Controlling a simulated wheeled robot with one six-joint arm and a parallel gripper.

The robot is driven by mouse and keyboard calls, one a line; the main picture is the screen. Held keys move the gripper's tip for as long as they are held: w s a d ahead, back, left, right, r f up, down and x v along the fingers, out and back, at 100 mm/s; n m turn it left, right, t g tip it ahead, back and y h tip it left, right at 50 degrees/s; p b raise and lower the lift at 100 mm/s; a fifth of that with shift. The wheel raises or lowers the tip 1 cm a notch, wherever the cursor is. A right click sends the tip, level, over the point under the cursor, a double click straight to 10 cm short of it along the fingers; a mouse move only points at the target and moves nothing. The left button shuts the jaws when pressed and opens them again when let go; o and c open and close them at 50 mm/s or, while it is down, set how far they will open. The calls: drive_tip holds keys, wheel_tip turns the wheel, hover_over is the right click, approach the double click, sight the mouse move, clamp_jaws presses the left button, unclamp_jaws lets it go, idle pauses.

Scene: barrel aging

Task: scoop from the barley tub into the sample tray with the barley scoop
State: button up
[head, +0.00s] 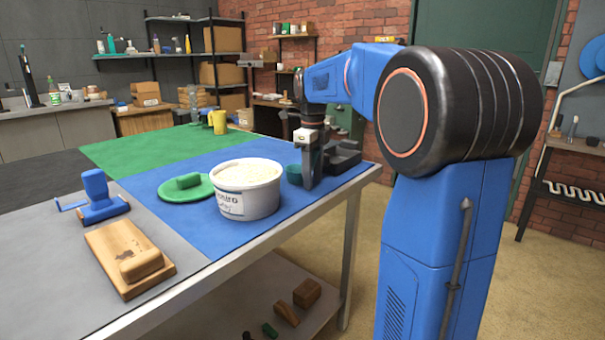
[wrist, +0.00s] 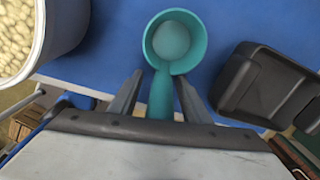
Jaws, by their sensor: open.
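The white barley tub (head: 248,198) stands upright on the blue part of the table and is filled with pale grain. Its rim and the grain (wrist: 14,40) show at the upper left of the wrist view. The teal barley scoop (wrist: 174,42) stands on the blue surface, its handle toward me. In the head view the scoop (head: 294,174) is just right of the tub. My gripper (wrist: 160,80) is open, with one finger on each side of the scoop handle. The black sample tray (wrist: 268,86) is right of the scoop; it also shows in the head view (head: 343,156).
A green disc with a green handle (head: 187,188) lies left of the tub. A blue tool (head: 97,197) and a wooden block tool (head: 128,258) lie on the grey part. A yellow cup (head: 219,122) stands farther back. The green area (head: 150,150) is mostly clear.

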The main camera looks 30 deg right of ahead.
clamp_jaws()
drive_tip(key=shift+r, duration=1.6)
idle(0.9)
drive_tip(key=shift+r, duration=2.9)
